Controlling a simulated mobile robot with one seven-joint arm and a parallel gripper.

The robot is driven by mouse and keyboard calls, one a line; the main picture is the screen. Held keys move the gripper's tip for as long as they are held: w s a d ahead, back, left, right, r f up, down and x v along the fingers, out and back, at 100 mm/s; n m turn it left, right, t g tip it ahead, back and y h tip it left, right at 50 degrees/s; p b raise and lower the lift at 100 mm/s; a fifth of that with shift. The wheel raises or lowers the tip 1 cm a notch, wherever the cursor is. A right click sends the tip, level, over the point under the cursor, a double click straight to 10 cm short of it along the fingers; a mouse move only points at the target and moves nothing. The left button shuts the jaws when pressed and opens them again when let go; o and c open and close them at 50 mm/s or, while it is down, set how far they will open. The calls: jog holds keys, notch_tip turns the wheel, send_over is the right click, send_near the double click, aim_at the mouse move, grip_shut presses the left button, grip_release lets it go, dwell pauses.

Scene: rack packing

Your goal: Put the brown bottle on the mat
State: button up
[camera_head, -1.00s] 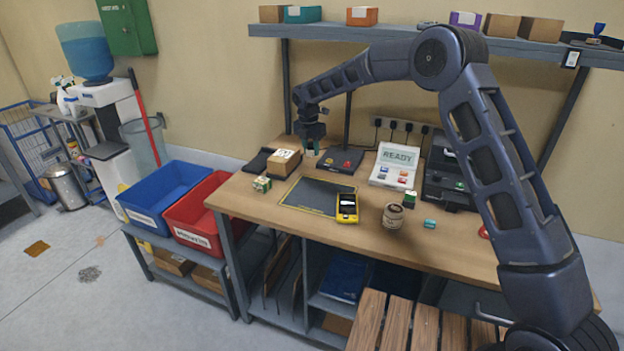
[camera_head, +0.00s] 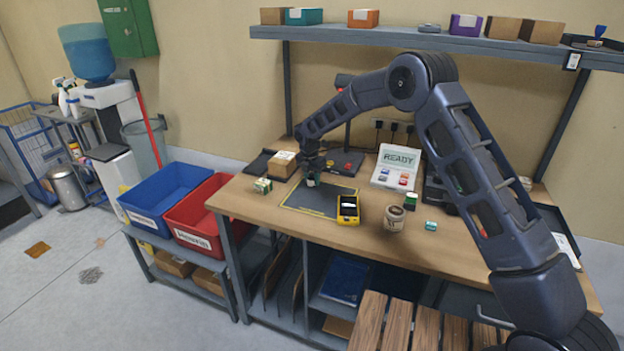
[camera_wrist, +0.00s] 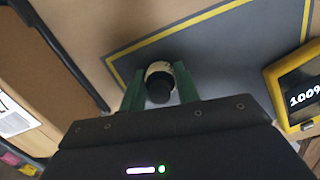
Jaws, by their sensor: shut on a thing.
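My gripper (camera_head: 312,178) is over the back part of the dark, yellow-edged mat (camera_head: 318,202) on the workbench. In the wrist view its green fingers (camera_wrist: 160,92) are shut on a small bottle (camera_wrist: 159,86), seen from above with a black cap and a pale band around it. Its brown body is mostly hidden. The bottle is within the yellow border of the mat (camera_wrist: 235,55), near one edge. I cannot tell whether its base touches the mat.
A yellow device (camera_head: 348,210) stands at the mat's right front. A cardboard box (camera_head: 283,164) and a small green box (camera_head: 263,186) are to the left. A labelled jar (camera_head: 394,218) stands to the right. The front part of the mat is clear.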

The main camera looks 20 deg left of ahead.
aim_at(310, 180)
jog(key=o, duration=1)
jog(key=r, duration=0.4)
jog(key=s+r, duration=0.1)
jog(key=r, duration=0.7)
jog(key=shift+s+a, duration=0.15)
jog(key=shift+s, duration=0.1)
